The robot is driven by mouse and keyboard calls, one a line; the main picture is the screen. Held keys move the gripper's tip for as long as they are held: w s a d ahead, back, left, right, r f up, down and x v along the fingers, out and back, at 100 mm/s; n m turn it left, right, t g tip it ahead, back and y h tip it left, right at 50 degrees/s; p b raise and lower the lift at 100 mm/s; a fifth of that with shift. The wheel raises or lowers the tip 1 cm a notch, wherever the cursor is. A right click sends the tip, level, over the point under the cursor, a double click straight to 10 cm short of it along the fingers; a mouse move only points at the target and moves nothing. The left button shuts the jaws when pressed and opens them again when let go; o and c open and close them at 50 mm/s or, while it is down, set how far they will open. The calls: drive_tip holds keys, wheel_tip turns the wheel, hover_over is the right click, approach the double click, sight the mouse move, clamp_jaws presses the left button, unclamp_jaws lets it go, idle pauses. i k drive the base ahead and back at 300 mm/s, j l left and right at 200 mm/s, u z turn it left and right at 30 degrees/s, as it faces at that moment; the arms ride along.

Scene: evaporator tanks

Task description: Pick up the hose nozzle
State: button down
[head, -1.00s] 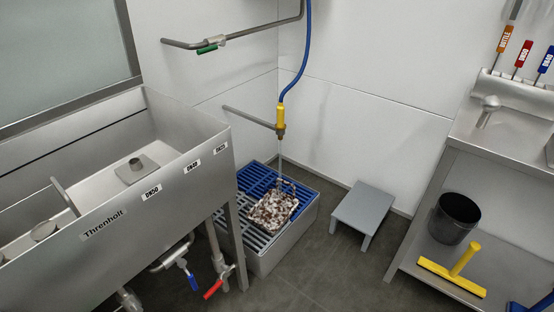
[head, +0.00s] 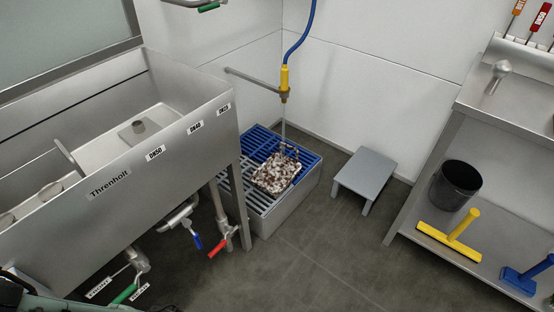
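The hose nozzle (head: 284,79) is yellow and hangs upright in the head view, at the end of a blue hose (head: 299,42). It sits at the tip of a grey wall bar (head: 252,80) near the room's corner. A thin stream runs down from it toward a speckled brown and white heap (head: 276,172) on the grate below. My gripper cannot be made out; only a dark piece at the lower left edge, possibly part of my arm, shows.
A steel tank (head: 150,170) labelled Threnholt fills the left, with valve handles below. A blue and grey grated box (head: 296,197) stands under the nozzle. A grey step stool (head: 365,175) is right of it. A steel shelf (head: 440,160) stands right. Floor between is clear.

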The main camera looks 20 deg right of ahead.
sight(284, 88)
drive_tip(key=i+l, duration=0.2)
drive_tip(key=l, duration=0.2)
drive_tip(key=i+l, duration=0.2)
drive_tip(key=l, duration=0.15)
drive_tip(key=i+l, duration=0.25)
drive_tip(key=l, duration=0.15)
drive_tip(key=i+l, duration=0.2)
drive_tip(key=l, duration=0.15)
drive_tip(key=i+l, duration=0.2)
drive_tip(key=l, duration=0.2)
drive_tip(key=i+l, duration=0.2)
drive_tip(key=l, duration=0.15)
drive_tip(key=i+l, duration=0.2)
drive_tip(key=l, duration=0.2)
drive_tip(key=i+u, duration=0.05)
